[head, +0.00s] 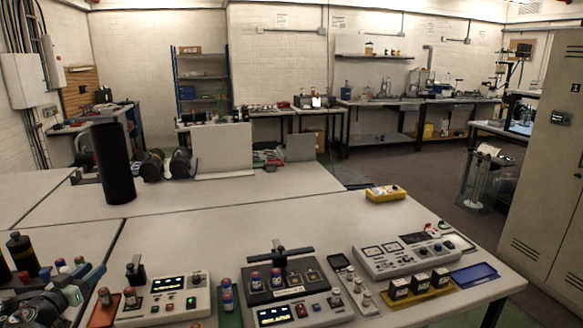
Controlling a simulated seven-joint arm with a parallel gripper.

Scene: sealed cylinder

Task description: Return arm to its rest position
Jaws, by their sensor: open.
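A dark mechanism with a small green light, which looks like my gripper (82,286), is low at the left edge of the head view, over the front left of the bench. It is open, and I see nothing held in it. The rest of my arm is mostly out of view or hard to make out. A tall plain black cylinder (112,165) stands upright on the bench at the left, well beyond my gripper and apart from it.
Further right are a black fixture (285,279), a grey control panel (410,256) and a blue tray (474,274). A yellow device (386,193) lies behind. The middle bench is clear.

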